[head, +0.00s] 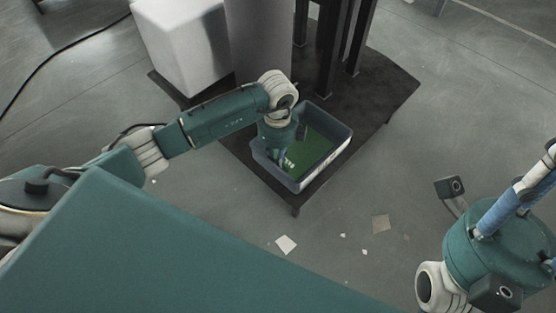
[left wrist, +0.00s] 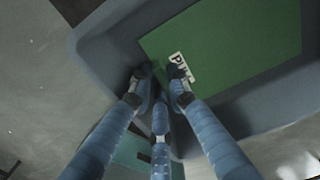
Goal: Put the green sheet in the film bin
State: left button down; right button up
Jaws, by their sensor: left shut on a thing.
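The green sheet (head: 314,148) lies inside a grey-blue bin, which I take for the film bin (head: 325,171). In the left wrist view the sheet (left wrist: 240,45) is flat-looking with white lettering near one edge, and the bin wall (left wrist: 92,50) surrounds it. My left gripper (head: 280,155) reaches down into the bin at the sheet's near-left side. Its blue fingers (left wrist: 160,78) are shut on the sheet's edge by the lettering. I cannot tell whether the sheet touches the bin floor. My right gripper (head: 522,188) is at the right edge, only partly in view.
The bin stands on a dark low platform (head: 230,135). A white block (head: 185,45), a grey column (head: 262,40) and dark posts (head: 330,45) stand behind it. The floor right of the platform is clear.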

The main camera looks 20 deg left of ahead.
pick_arm(q)
jog(key=shift+f, duration=0.1)
jog(key=c, duration=1.7)
grip_release()
jog(key=shift+o, duration=0.2)
